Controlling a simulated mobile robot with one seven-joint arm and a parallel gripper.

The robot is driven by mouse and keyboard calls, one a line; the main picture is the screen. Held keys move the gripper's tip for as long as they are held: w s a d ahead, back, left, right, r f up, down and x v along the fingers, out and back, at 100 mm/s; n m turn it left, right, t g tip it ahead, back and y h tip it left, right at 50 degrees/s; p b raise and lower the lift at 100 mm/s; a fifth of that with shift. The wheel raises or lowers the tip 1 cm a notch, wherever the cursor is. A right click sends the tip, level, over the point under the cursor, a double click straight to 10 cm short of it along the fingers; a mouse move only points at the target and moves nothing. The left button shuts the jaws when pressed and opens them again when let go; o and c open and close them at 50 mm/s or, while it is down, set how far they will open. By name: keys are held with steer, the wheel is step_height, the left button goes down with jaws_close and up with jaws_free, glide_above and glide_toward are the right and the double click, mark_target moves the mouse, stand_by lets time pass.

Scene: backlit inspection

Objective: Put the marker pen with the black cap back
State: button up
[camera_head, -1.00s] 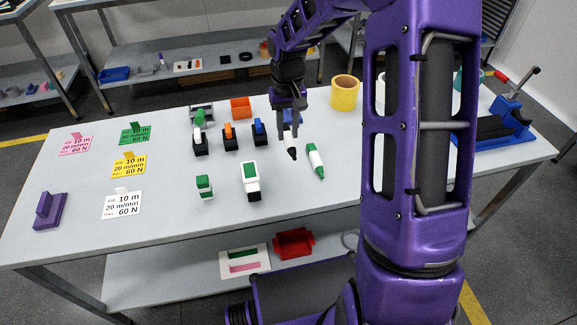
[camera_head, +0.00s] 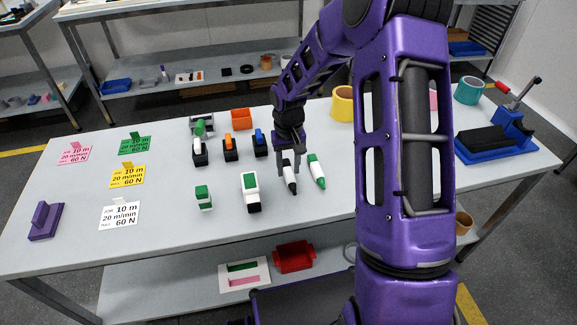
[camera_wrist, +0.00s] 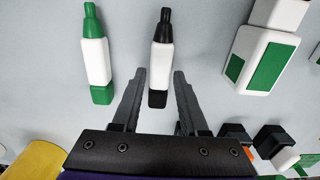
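The marker pen with the black cap (camera_head: 292,183) has a white body and lies on the table beside a white and green marker (camera_head: 316,170). In the wrist view this pen (camera_wrist: 162,57) lies lengthwise, its narrow black tip away from me and its other black end between my fingers. My gripper (camera_wrist: 159,74) is open, one finger on each side of the pen, with a gap on both sides. It points down at the pen in the head view (camera_head: 290,170), where its fingers partly hide the pen's body.
Black stands with white (camera_head: 199,150), orange (camera_head: 231,148) and blue (camera_head: 260,144) pieces stand to the left. A white and green block (camera_head: 250,188) and a smaller one (camera_head: 203,197) are nearer.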

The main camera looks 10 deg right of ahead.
mark_target(286, 170)
steer(key=shift+o, duration=1)
steer(key=shift+f, duration=0.15)
step_height(286, 170, up, 17)
steer(key=p, duration=0.3)
steer(key=shift+a+r, duration=0.2)
steer(key=shift+a, duration=0.1)
steer(key=shift+w, duration=0.1)
